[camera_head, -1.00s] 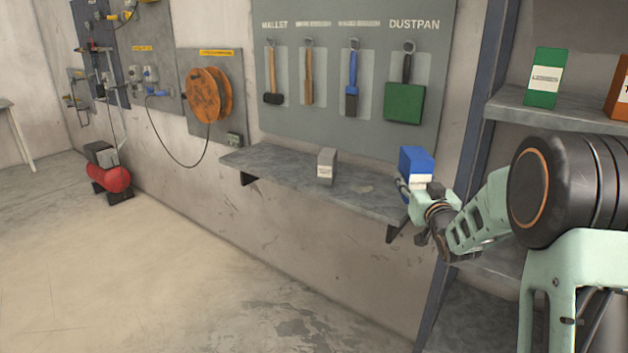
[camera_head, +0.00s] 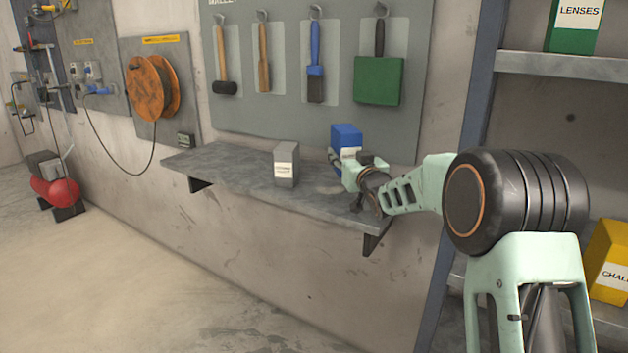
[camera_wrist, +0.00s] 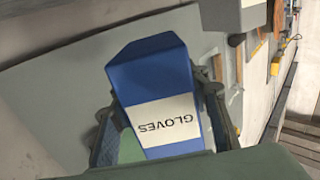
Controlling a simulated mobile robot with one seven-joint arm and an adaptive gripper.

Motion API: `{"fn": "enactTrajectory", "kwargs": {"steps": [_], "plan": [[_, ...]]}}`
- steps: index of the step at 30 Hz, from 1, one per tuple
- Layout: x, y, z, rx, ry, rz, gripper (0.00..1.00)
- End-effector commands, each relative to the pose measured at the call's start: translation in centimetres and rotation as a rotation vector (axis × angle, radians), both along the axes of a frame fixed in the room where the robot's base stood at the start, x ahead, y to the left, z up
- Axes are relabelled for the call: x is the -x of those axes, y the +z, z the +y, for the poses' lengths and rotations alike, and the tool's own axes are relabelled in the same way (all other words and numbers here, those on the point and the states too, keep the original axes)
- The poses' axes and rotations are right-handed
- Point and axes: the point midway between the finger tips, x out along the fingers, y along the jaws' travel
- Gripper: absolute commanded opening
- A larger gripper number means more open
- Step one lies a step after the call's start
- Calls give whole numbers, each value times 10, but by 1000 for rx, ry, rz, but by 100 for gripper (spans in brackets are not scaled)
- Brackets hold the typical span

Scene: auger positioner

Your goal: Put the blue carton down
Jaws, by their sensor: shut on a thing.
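The blue carton (camera_head: 346,138) is at my gripper (camera_head: 343,166), over the right part of the grey wall shelf (camera_head: 225,163) in the head view. In the wrist view the blue carton (camera_wrist: 148,68) shows a white label reading GLOVES, upside down in the picture. My gripper's fingers (camera_wrist: 160,130) lie on both sides of it and are shut on it. The carton looks upright. My arm hides its lower part in the head view, so I cannot tell whether it touches the shelf.
A grey carton (camera_head: 286,165) stands on the shelf left of the blue one. Hanging tools, including a green dustpan (camera_head: 377,80), are on the board behind. A rack with a green carton (camera_head: 575,25) and a yellow carton (camera_head: 608,262) stands at right. The shelf's left end is clear.

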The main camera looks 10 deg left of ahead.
Motion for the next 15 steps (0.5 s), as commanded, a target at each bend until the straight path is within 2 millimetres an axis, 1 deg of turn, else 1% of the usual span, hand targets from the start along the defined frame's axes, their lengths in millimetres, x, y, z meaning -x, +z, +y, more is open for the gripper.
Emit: {"fn": "enactTrajectory", "kwargs": {"steps": [1,3,8,15], "plan": [[0,-12,1,0,1,1,6],[0,-23,1,1,1,0,6],[0,-38,0,1,-1,0,6],[0,-76,0,1,0,0,6]]}}
